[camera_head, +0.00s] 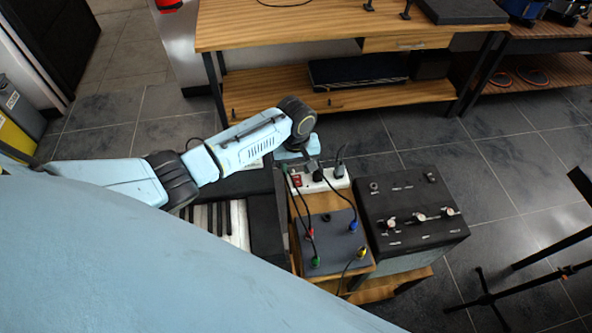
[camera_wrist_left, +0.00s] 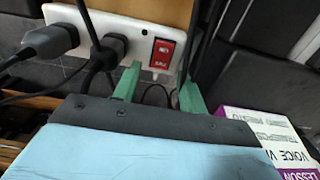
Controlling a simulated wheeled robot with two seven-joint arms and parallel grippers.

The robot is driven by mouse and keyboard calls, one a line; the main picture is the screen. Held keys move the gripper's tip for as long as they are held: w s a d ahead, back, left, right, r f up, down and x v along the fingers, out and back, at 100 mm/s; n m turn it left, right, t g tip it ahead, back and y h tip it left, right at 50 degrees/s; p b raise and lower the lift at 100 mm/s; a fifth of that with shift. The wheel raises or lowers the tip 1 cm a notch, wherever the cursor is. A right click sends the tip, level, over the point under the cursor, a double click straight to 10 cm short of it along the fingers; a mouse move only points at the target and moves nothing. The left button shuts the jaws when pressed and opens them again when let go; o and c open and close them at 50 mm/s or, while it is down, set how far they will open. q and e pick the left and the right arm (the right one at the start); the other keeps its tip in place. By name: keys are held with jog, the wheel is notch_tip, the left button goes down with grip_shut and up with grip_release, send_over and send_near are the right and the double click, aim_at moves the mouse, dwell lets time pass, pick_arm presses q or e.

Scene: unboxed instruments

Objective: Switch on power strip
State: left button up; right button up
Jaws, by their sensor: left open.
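The white power strip (camera_head: 326,184) lies on a small wooden stand, with several black plugs in it. Its red switch (camera_head: 296,180) is at the left end. In the left wrist view the strip (camera_wrist_left: 140,30) runs across the top, and the lit-looking red rocker switch (camera_wrist_left: 162,53) faces the camera. My left gripper (camera_wrist_left: 158,88) is open and empty, its two green fingers spread on either side below the switch. In the head view the left gripper (camera_head: 290,158) is just behind the strip's left end. Whether a finger touches the strip is unclear. My right gripper is out of view.
A grey pedal box (camera_head: 330,240) with coloured plugs and cables stands in front of the strip. A black device with knobs (camera_head: 410,212) is to its right, a keyboard (camera_head: 238,222) to its left. Books (camera_wrist_left: 262,135) lie near the gripper. A wooden workbench (camera_head: 300,30) stands behind.

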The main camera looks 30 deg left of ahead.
pick_arm(q)
jog(key=shift+f, duration=0.6)
jog(key=shift+c, duration=0.9)
jog(key=c, duration=0.7)
grip_shut()
jog(key=p, duration=0.2)
jog(key=t+y+p, duration=0.1)
jog(key=p, duration=0.1)
jog(key=shift+s+d+r+t, duration=0.2)
jog(key=shift+s+r+t, duration=0.05)
jog(key=shift+s+t, duration=0.05)
jog(key=shift+f+t+y+p, duration=0.15)
jog(key=shift+t+y+p, duration=0.25)
jog(key=shift+p, duration=0.05)
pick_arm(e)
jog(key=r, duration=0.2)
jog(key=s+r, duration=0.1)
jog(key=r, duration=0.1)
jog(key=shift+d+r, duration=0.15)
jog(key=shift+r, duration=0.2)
